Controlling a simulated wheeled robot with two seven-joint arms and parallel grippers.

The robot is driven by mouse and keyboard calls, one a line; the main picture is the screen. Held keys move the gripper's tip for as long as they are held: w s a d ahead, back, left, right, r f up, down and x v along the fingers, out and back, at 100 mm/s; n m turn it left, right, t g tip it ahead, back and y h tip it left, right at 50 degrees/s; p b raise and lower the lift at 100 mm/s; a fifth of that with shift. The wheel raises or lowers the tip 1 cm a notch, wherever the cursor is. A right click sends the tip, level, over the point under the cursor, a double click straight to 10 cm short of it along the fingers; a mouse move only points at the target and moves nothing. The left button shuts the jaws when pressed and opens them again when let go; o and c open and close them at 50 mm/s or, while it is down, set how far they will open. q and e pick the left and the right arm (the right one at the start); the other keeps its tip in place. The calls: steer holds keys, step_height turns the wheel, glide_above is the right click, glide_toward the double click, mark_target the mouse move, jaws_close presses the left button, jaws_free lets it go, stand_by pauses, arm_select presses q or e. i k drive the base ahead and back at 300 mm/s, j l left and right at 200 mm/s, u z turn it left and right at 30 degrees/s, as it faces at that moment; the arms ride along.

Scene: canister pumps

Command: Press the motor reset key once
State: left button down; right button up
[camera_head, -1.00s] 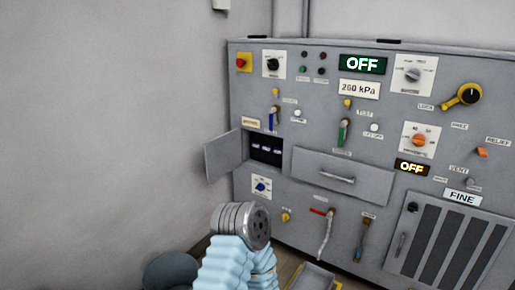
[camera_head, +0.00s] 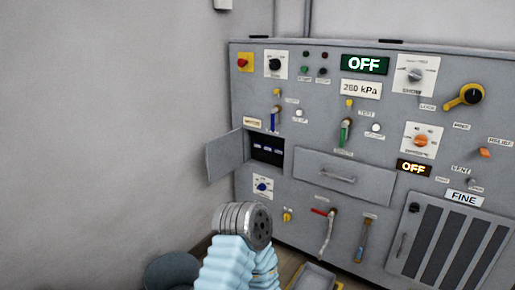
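A grey control panel (camera_head: 310,120) fills the middle and right of the head view. On its left side, a small hinged door (camera_head: 225,157) stands open to the left of a dark recess (camera_head: 267,149). A row of small pale keys or labels (camera_head: 268,148) shows in the recess; their lettering is too small to read. A small cream label plate (camera_head: 252,122) sits just above it. I cannot tell which part is the motor reset key. A light-blue sleeved arm of mine ends in a grey ribbed joint below the recess. Neither gripper's fingers show.
A closed drawer (camera_head: 343,178) is right of the recess, with a blue selector knob (camera_head: 262,187) below. A red-handled lever (camera_head: 325,230) and vent grille (camera_head: 450,243) are lower right. A yellow-edged tray (camera_head: 317,277) lies at the bottom. Green and amber displays read OFF.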

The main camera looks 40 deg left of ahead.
mark_target(256, 144)
steer(key=i+j, duration=0.25)
steer(key=j, duration=0.15)
steer(key=i+j+z, duration=0.1)
steer(key=i+j, duration=0.15)
steer(key=j, duration=0.15)
steer(key=i+j, duration=0.25)
steer(key=j, duration=0.15)
steer(key=i+j+z, duration=0.1)
steer(key=i+j, duration=0.15)
steer(key=j, duration=0.15)
